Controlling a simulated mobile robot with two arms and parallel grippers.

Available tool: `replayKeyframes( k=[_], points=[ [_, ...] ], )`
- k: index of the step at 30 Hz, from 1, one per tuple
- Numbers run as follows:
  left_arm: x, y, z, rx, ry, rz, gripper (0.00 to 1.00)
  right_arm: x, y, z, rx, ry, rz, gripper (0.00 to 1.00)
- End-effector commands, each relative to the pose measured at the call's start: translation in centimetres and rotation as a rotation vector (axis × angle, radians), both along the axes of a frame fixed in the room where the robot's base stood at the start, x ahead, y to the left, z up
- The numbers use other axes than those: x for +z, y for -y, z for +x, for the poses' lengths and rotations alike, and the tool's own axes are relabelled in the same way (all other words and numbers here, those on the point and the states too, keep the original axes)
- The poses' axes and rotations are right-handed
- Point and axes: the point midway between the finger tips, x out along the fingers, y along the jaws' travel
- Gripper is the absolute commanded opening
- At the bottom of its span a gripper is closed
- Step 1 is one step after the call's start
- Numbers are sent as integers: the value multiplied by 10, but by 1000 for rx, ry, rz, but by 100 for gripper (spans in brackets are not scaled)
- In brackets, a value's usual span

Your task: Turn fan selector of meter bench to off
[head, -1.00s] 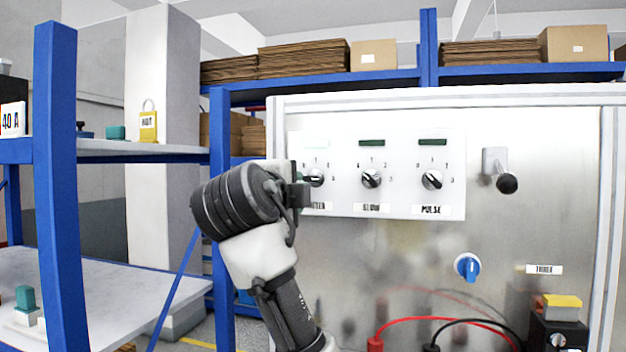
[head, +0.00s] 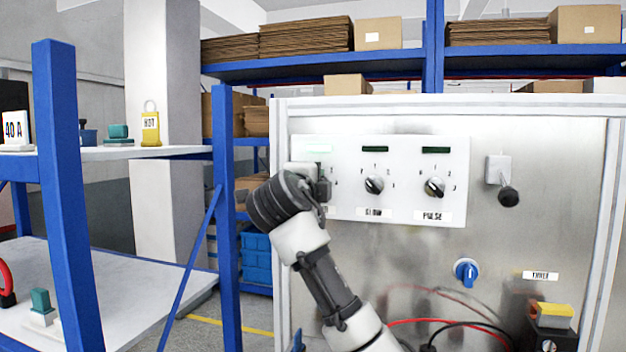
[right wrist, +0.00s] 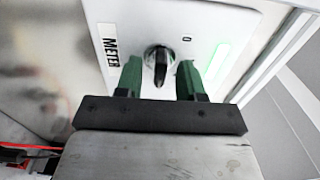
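A white panel (head: 346,210) on the bench front carries a row of selectors. The left one, labelled METER (right wrist: 110,46), has a dark knob (right wrist: 158,62) in the right wrist view. My right gripper (right wrist: 160,80) is open, its green fingers on either side of this knob, with gaps; contact is not clear. The knob's pointer points toward the gripper; a "0" mark is beyond it. In the head view my right gripper (head: 322,182) covers that knob. The middle selector (head: 374,184) and the PULSE selector (head: 434,187) are uncovered. No label reads "fan". My left gripper is not in view.
A pale green lamp (head: 318,148) is lit above the METER selector; the other two windows are dark. A lever (head: 508,195), a blue knob (head: 467,271) and red and black cables (head: 420,322) are to the right and below. A blue-posted shelf (head: 65,200) stands left.

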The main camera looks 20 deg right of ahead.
Motion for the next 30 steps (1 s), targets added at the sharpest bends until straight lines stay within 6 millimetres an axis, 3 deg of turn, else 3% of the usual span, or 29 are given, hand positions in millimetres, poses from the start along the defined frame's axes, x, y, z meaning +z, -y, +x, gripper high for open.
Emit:
replayKeyframes(
  k=[5,12,23,30],
  points=[
    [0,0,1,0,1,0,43,-1,0,0,0,0,0,37],
    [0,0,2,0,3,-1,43,0,0,0,0,0,0,0],
    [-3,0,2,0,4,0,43,-2,-1,0,0,-18,-23,0],
    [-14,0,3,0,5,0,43,-4,-1,0,1,-89,-125,0]
  ],
)
